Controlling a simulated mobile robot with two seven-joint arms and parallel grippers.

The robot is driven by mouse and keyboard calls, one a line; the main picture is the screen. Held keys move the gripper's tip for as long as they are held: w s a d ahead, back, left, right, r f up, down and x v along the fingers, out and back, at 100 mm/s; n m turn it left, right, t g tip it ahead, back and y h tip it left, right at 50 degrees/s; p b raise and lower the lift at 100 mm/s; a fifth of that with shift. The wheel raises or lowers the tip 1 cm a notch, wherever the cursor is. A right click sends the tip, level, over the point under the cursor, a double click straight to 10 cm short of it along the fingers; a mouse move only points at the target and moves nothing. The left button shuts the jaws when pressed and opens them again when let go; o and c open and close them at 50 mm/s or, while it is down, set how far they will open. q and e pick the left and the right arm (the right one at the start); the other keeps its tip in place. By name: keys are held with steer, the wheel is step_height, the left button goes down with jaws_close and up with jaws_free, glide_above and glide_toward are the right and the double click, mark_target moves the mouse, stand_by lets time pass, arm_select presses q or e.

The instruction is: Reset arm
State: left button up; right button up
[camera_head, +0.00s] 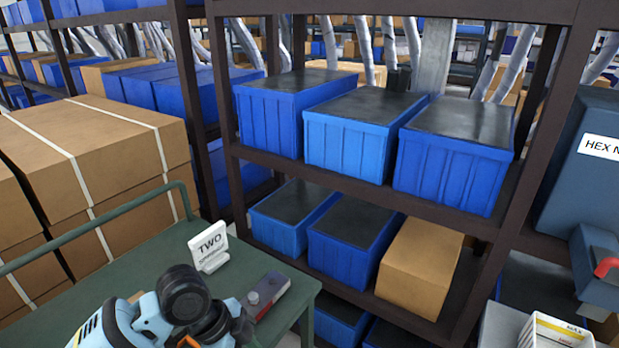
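A light-blue, black and orange jointed shape (150,318) shows at the bottom left, over the green cart. It looks like part of an arm, but I cannot be sure that it is mine. I make out no fingertips of either gripper. Whether anything is held is hidden below the picture's edge.
A green cart (110,252) holds a white "TWO" sign (209,246) and a grey-and-red item (266,294). A dark shelf rack (375,198) with blue bins (362,133) and a cardboard box (420,266) stands beyond.

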arm_select(q)
steer(key=s+f+n+t, duration=0.1)
steer(key=s+f+n, duration=0.7)
steer(key=s, duration=0.5)
steer(key=s+a+f+n+y, duration=0.2)
steer(key=s+a+n, duration=0.2)
steer(key=s+a, duration=0.3)
steer(key=s+a+f+n+y, duration=0.25)
steer(key=s+a+n, duration=0.2)
steer(key=s, duration=0.55)
steer(key=w+d+f+m+t+h, duration=0.1)
steer(key=w+d+f+t, duration=0.1)
steer(key=w+f+t, duration=0.5)
steer(key=shift+f+t+h, duration=0.35)
steer(key=shift+f+t, duration=0.05)
steer(key=shift+f, duration=0.45)
steer(key=shift+d, duration=0.1)
steer(key=shift+c, duration=1.2)
